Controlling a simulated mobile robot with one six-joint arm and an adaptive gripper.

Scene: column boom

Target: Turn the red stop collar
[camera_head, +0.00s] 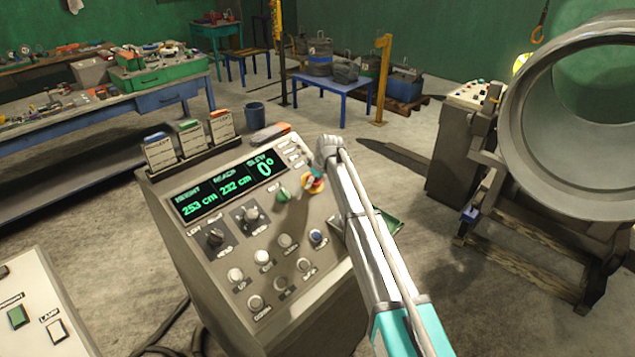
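The control console (215,265) stands in front of me with a sloped panel. The red stop collar (311,186), with yellow around it, is at the panel's upper right, partly hidden by my arm's end. My gripper (317,172) is over it, pointing down at the panel, and mostly hidden behind my own wrist. I cannot tell whether its fingers touch the collar or how far apart they are. A green button (282,195) is just left of the collar. The display (228,187) reads height 253 cm, reach 232 cm, slew 0°.
Knobs (216,237) and white buttons (235,275) fill the lower panel, with a blue button (318,236) at right. Card holders (190,144) line the console's back edge. A large grey ring-shaped machine (520,150) stands at right. Another panel (35,315) is at lower left.

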